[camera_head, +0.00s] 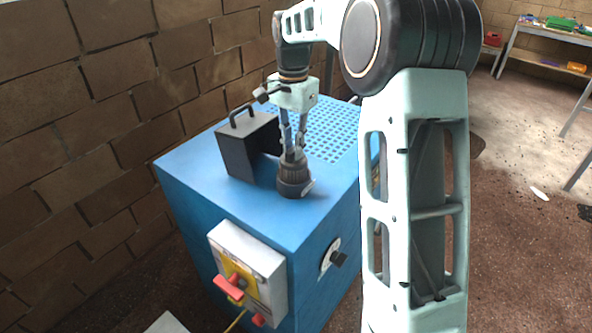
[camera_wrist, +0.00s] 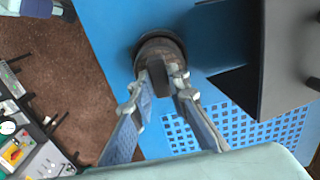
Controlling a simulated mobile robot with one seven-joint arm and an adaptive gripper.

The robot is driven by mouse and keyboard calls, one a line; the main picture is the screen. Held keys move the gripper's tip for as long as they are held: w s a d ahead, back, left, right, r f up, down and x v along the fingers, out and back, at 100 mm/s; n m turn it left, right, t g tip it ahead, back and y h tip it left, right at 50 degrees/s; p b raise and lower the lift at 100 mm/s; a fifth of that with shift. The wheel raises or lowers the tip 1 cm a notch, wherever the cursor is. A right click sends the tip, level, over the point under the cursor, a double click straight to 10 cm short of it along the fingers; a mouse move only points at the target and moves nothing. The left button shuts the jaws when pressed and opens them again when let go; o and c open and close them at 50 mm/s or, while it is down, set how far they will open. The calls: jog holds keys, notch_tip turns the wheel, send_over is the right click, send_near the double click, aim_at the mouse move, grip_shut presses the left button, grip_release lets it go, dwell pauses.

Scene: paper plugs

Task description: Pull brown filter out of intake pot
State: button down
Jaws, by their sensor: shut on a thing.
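The intake pot (camera_head: 294,187) is a dark round pot on the top of a blue cabinet, near its front edge. My gripper (camera_head: 292,150) points straight down over it. The brown filter (camera_wrist: 158,47) shows in the wrist view as a dark brown round piece at the pot, with my gripper's fingertips (camera_wrist: 167,78) shut on its near part. The filter looks upright and at the pot's mouth; how deep it sits is hidden by the fingers. The dark pot rim (camera_wrist: 137,46) shows around its left side.
A dark box with a handle (camera_head: 248,143) stands on the blue cabinet (camera_head: 190,165) close to the left of the pot. A perforated grille (camera_head: 330,130) lies behind. A switch box (camera_head: 248,262) is on the cabinet front, and a brick wall (camera_head: 110,110) is at left.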

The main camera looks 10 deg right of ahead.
jog(key=shift+r+p, duration=1.3)
jog(key=shift+r, duration=0.35)
jog(key=shift+r+p, duration=1.15)
jog(key=shift+r, duration=0.35)
